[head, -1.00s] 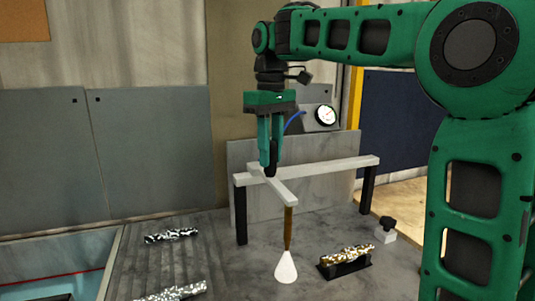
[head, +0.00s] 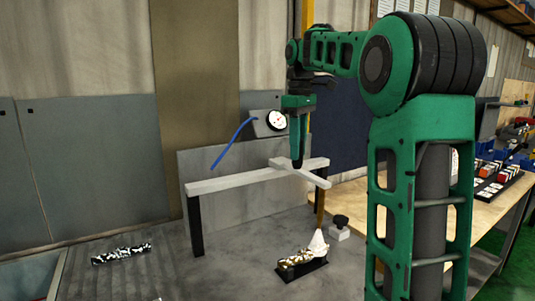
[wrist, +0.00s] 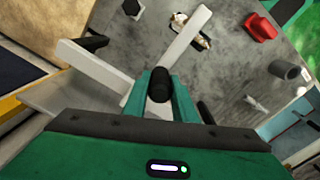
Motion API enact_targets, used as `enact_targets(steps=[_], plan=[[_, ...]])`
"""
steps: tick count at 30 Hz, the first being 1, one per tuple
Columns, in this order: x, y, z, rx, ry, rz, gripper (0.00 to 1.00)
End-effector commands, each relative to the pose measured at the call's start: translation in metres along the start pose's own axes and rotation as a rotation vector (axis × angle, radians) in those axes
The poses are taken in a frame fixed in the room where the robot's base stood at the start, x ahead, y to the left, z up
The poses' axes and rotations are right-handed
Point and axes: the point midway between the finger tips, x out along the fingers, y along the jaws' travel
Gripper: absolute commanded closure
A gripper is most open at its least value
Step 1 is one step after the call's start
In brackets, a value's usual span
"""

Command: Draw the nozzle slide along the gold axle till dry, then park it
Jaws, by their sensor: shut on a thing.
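The white nozzle slide (head: 313,180) sits across the white rail (head: 235,180), near the rail's right end. My gripper (head: 297,163) is shut on the slide's black knob (wrist: 160,84). A brown nozzle tube (head: 320,208) hangs from the slide's front end, with a white cone-shaped jet (head: 318,242) below it. The cone overlaps the right part of the gold axle (head: 292,262) in the head view; exact contact is unclear. The axle lies in a black cradle (head: 304,271) and also shows in the wrist view (wrist: 203,41), patterned gold and white.
A black-and-white patterned axle (head: 121,255) lies at left. A black knob on a white block (head: 340,227) stands right of the cradle. A gauge (head: 276,120) with a blue hose is behind the rail. The wrist view shows a red object (wrist: 260,28) and a grey cylinder (wrist: 284,70).

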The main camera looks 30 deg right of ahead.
Motion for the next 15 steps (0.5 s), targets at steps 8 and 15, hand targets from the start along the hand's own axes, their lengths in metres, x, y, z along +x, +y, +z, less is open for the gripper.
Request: enact_targets(steps=[8,15], plan=[[0.002,0.057,0.029,0.006,-0.001,-0.003,1.0],[0.001,0.079,0.04,0.004,0.0,-0.002,1.0]])
